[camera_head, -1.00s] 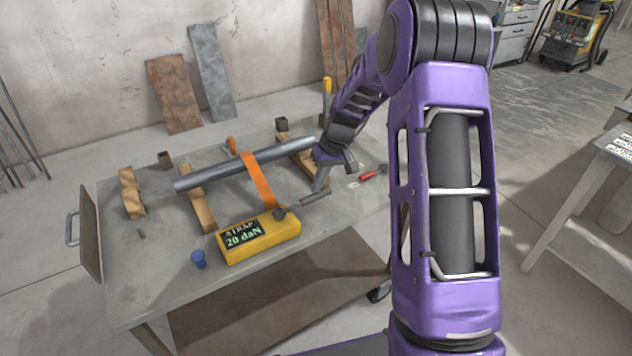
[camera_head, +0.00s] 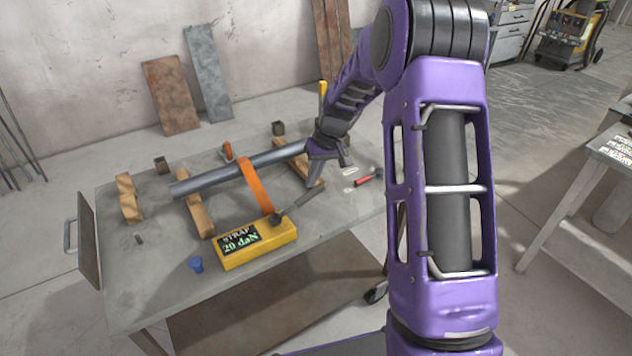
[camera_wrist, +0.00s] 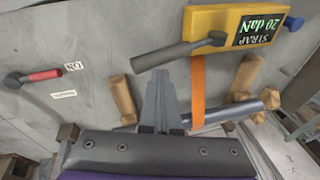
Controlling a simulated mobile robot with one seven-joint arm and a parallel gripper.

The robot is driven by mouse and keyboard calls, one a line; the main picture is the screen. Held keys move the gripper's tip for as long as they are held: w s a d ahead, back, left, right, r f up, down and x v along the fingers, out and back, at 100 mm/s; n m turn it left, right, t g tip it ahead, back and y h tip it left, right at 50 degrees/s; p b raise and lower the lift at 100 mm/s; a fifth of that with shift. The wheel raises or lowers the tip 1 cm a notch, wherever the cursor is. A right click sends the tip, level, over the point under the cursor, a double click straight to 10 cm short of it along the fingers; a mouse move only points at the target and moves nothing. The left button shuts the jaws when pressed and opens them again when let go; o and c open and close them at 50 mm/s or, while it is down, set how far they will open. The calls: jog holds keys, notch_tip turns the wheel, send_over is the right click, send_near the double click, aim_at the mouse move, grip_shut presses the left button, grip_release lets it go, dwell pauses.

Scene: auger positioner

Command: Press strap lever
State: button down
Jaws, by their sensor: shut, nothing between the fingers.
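The strap lever (camera_head: 297,205) is a dark grey handle rising at a slant from the right end of the yellow strap box (camera_head: 258,248). The box display reads "STRAP 20 daN". An orange strap (camera_head: 257,188) runs from the box over a grey pipe (camera_head: 222,178). My gripper (camera_head: 313,183) is shut and empty, pointing down close to the lever's free end. In the wrist view, the gripper's fingertips (camera_wrist: 160,76) lie just below the lever handle (camera_wrist: 165,56) in the picture. I cannot tell whether they touch it.
The pipe rests on wooden blocks (camera_head: 200,217). A red-handled tool (camera_head: 368,177) lies right of my gripper, near white labels (camera_head: 349,170). A blue knob (camera_head: 196,264) sits left of the box. The front left of the metal table (camera_head: 140,285) is clear.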

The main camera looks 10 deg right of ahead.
jog(key=v, duration=1)
jog(key=shift+w+d, duration=0.2)
jog(key=shift+d, duration=0.05)
jog(key=shift+r, duration=0.1)
